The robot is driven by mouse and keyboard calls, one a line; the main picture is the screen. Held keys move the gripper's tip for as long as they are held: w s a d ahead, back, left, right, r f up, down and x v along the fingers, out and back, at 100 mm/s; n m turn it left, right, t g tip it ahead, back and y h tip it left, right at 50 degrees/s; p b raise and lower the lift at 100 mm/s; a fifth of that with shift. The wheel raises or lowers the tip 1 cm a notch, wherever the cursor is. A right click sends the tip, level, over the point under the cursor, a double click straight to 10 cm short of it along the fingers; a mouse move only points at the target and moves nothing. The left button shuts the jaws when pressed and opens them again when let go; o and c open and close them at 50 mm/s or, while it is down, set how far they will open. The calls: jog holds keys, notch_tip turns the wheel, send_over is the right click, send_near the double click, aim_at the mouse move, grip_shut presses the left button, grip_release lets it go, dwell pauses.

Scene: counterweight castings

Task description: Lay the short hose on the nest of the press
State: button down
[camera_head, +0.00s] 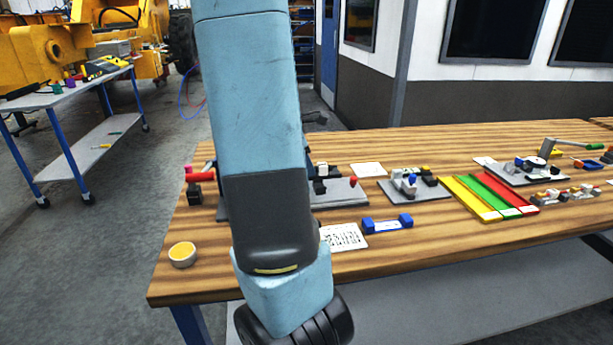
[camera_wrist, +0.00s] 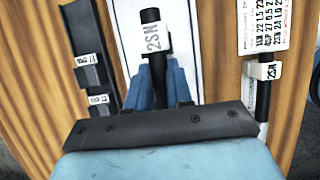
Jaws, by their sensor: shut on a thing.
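In the wrist view my gripper (camera_wrist: 160,78) has its blue fingers shut on a short black hose (camera_wrist: 151,16) with a white 2SN label. The hose is held over a pale panel on the wooden bench, and its lower end is hidden by the fingers and the gripper body. A second black piece (camera_wrist: 263,104) with a 2SN tag is at the right. In the head view my arm hides part of the bench, and my fingers are not visible there. A grey fixture plate (camera_head: 342,195) with a red knob is partly behind my arm. I cannot tell whether it is the press.
A printed chart (camera_head: 343,237) lies beside a blue-ended holder (camera_head: 387,223). A dark strip with labelled blocks (camera_wrist: 90,72) is left of the hose. Other fixtures (camera_head: 409,192), coloured strips (camera_head: 488,196) and a yellow-topped cup (camera_head: 182,255) stand on the bench. Its front-left area is mostly clear.

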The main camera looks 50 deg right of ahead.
jog(key=shift+w+f, duration=0.25)
jog(key=shift+f, duration=1.65)
jog(key=shift+f, duration=0.4)
jog(key=c, duration=1)
grip_release()
jog(key=shift+r, duration=0.1)
